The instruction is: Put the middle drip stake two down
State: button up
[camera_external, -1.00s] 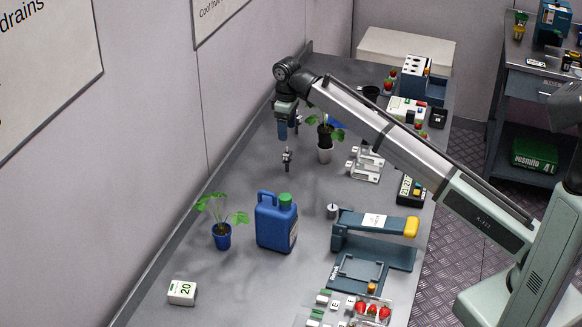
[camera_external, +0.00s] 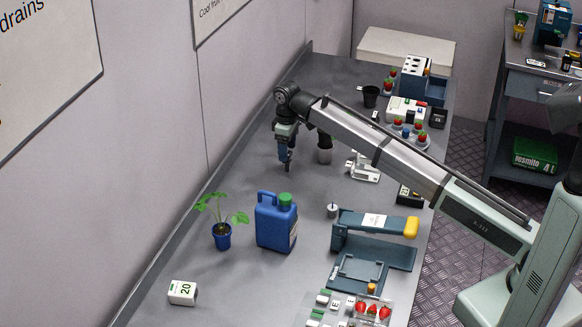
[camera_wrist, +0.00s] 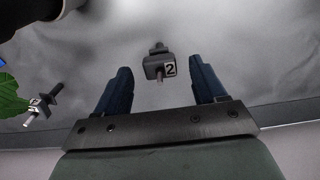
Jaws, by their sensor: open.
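My gripper (camera_external: 287,166) is low over the far left part of the bench, pointing down. In the wrist view its two blue fingers (camera_wrist: 160,72) are open and apart. A dark drip stake with a white "2" label (camera_wrist: 154,70) shows in the gap between the fingertips, and neither finger visibly touches it. In the external view this stake is hidden by the gripper. A second dark stake with a pale label (camera_wrist: 40,106) is at the left of the wrist view, beside a green leaf (camera_wrist: 10,96); its marking is hard to read.
A white stand (camera_external: 363,168) is farther right. A blue jug (camera_external: 272,222) and a potted plant (camera_external: 222,238) stand nearer the camera. The bench between gripper and jug is clear.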

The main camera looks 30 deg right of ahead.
jog(key=shift+f, duration=2.85)
jog(key=shift+c, duration=0.4)
jog(key=c, duration=0.9)
jog(key=shift+c, duration=0.2)
jog(key=shift+w, duration=0.1)
jog(key=shift+w+d, duration=0.2)
jog(key=shift+w, duration=0.9)
jog(key=shift+w+d, duration=0.25)
jog(key=shift+w, duration=0.9)
jog(key=shift+w+d, duration=0.2)
jog(key=shift+w, duration=0.9)
jog(key=o, duration=1.1)
